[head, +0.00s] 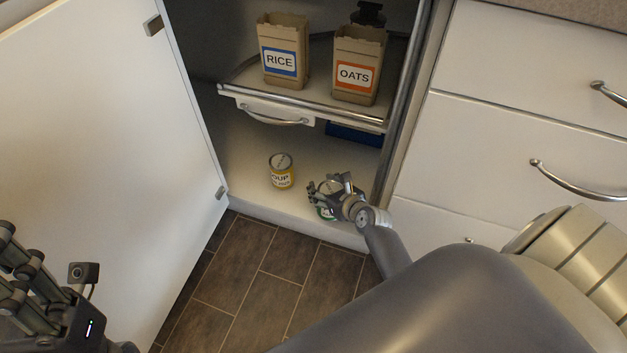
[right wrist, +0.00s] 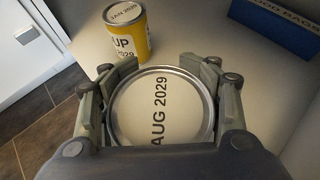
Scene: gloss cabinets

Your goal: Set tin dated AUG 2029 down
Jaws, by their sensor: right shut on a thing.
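The tin dated AUG 2029 (right wrist: 158,108) is between the fingers of my right gripper (right wrist: 163,92), which is shut on it, lid facing the wrist camera. In the head view my right gripper (head: 328,192) is at the front of the cabinet's bottom shelf (head: 245,165), with the tin mostly hidden behind the fingers. I cannot tell whether the tin touches the shelf. My left gripper (head: 30,285) is at the lower left, away from the cabinet.
An open white door (head: 95,130) bounds the left. Above the bottom shelf is a pull-out tray (head: 305,100) with a rice bag (head: 283,55) and an oats bag (head: 357,70). A blue box (right wrist: 275,25) lies at the back right. Shelf space behind the soup tin is bare.

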